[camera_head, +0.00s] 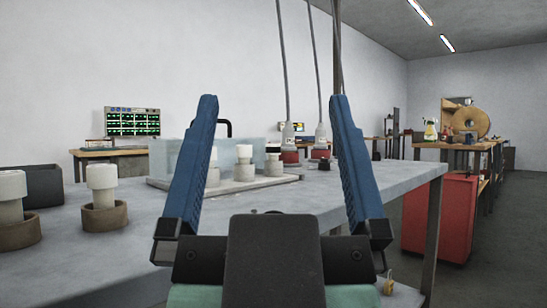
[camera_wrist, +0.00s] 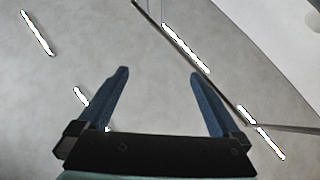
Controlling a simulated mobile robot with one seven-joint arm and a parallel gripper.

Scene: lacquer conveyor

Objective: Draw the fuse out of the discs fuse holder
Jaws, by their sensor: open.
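White fuse-like plugs stand upright in round holders on the grey bench. One plug (camera_head: 101,178) sits in a brown round holder (camera_head: 104,217) at the left. Another plug (camera_head: 11,186) in a brown holder (camera_head: 20,233) is at the left edge. Smaller white plugs (camera_head: 244,153) stand in pale holders on a light plate (camera_head: 160,183) further back. I cannot tell which is the discs holder. My gripper (camera_head: 273,97) is open and empty, its blue fingers raised in front of the bench. In the wrist view it (camera_wrist: 159,73) faces the ceiling, with no holder in sight.
A clear panel (camera_head: 170,155) stands behind the small holders. A dark box (camera_head: 43,186) is at the left. Cables hang down to red-based fittings (camera_head: 291,155) at the back of the bench.

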